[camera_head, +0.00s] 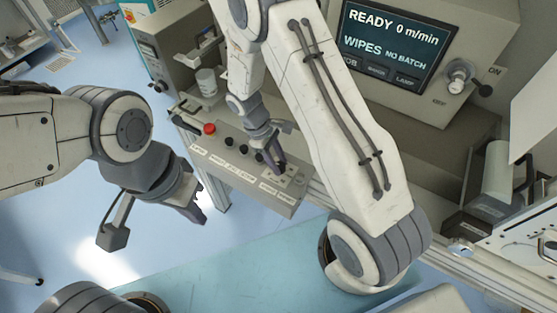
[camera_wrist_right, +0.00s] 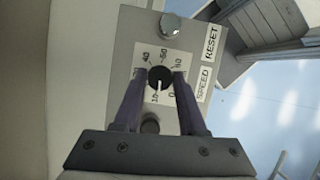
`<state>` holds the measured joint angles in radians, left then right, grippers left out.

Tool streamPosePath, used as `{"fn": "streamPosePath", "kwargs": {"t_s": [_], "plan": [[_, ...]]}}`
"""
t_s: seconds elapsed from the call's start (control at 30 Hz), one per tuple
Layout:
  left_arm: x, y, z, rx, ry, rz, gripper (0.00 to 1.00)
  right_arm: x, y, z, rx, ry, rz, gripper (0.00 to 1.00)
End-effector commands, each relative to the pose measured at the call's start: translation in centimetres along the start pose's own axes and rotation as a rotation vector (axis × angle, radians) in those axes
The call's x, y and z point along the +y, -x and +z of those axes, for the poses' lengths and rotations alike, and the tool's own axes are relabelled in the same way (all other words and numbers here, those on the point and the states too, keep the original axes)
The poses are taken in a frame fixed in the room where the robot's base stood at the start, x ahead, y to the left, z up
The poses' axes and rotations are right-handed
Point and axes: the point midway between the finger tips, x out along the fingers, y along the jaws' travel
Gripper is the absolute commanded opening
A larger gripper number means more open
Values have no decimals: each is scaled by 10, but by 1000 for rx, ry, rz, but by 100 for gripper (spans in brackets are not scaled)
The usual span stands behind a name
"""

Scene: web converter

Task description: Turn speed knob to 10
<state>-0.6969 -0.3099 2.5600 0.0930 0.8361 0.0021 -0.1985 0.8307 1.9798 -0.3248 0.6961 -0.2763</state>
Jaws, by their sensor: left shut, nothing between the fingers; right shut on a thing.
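The speed knob (camera_wrist_right: 159,78) is a round black knob on a white numbered dial plate, with a SPEED label (camera_wrist_right: 204,84) beside it. Its white pointer mark points down in the right wrist view, close to the 10. The purple fingers of my right gripper (camera_wrist_right: 159,80) are shut on the knob from both sides. In the head view, my right gripper (camera_head: 279,166) reaches down onto the control panel (camera_head: 228,165), and its fingers hide the knob there. My left gripper (camera_head: 197,214) is shut and empty, left of the panel and away from it.
A screen (camera_head: 395,45) reads READY 0 m/min, WIPES, NO BATCH. A red button (camera_head: 209,129) and several black controls share the panel. A RESET label (camera_wrist_right: 211,42) is near a pale round button (camera_wrist_right: 171,25). A key switch (camera_head: 460,76) is at right. Floor is open around my left gripper.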

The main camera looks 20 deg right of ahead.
Motion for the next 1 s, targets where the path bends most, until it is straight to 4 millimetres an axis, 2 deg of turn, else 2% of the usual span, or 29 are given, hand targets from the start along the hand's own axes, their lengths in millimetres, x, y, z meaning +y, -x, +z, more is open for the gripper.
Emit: {"fn": "streamPosePath", "kwargs": {"t_s": [0.3,0.73,0.77,0.8,0.83,1.0], "plan": [[0,2,0,0,0,0,0,4,2,-1,8,-86,-29,0],[0,2,0,0,0,0,0,4,3,-2,9,-94,-32,0],[0,2,0,0,0,0,0,4,3,-2,10,-94,-32,45],[0,2,0,0,0,0,0,4,3,-2,10,-94,-32,60],[0,2,0,0,0,0,0,4,3,-2,9,-94,-32,71],[0,2,0,0,0,0,0,2,2,-1,6,-93,-35,71]]}}
